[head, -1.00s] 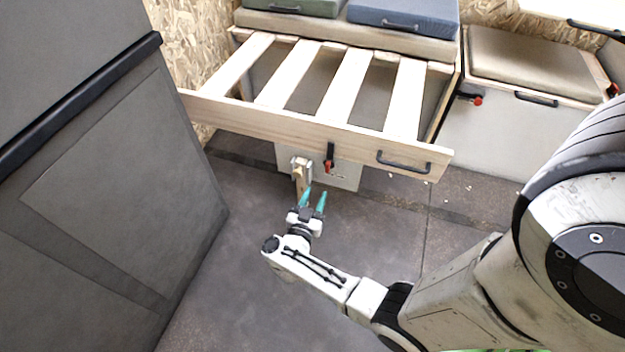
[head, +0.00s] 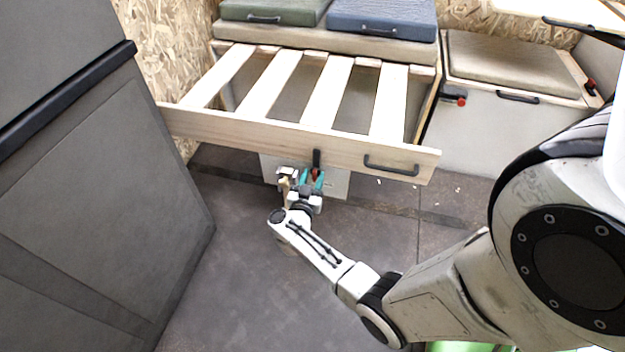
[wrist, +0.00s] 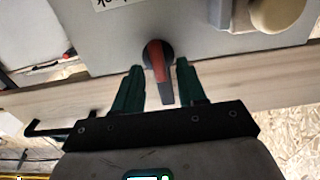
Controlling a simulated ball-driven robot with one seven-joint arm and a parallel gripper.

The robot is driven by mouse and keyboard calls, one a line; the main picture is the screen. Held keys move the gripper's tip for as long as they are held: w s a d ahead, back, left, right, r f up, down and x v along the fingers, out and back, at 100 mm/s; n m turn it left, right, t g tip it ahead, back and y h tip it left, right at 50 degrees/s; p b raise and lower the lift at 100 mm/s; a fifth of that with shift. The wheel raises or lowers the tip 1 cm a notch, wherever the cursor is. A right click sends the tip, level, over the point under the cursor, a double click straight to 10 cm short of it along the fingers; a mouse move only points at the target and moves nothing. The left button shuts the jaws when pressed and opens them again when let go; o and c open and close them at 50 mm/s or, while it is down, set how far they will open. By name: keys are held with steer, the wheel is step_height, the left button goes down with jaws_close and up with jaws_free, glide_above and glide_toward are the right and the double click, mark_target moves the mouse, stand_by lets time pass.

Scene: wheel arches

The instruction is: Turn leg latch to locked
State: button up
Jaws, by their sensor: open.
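In the wrist view the latch (wrist: 158,65) shows a red-and-black lever pointing down the picture, across the edge between a grey panel and the wood. My gripper (head: 312,179) is open, its teal fingers at the latch's lower end. In the wrist view my gripper (wrist: 158,72) has one finger on each side of the lever, with a small gap visible on both sides. The fingers partly hide the latch in the head view.
A dark handle (head: 395,169) is on the rail to the right. A grey cabinet (head: 90,200) fills the left. The floor (head: 230,270) below is clear.

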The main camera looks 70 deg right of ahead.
steer(key=shift+c, duration=0.2)
jaws_close()
stand_by(0.4)
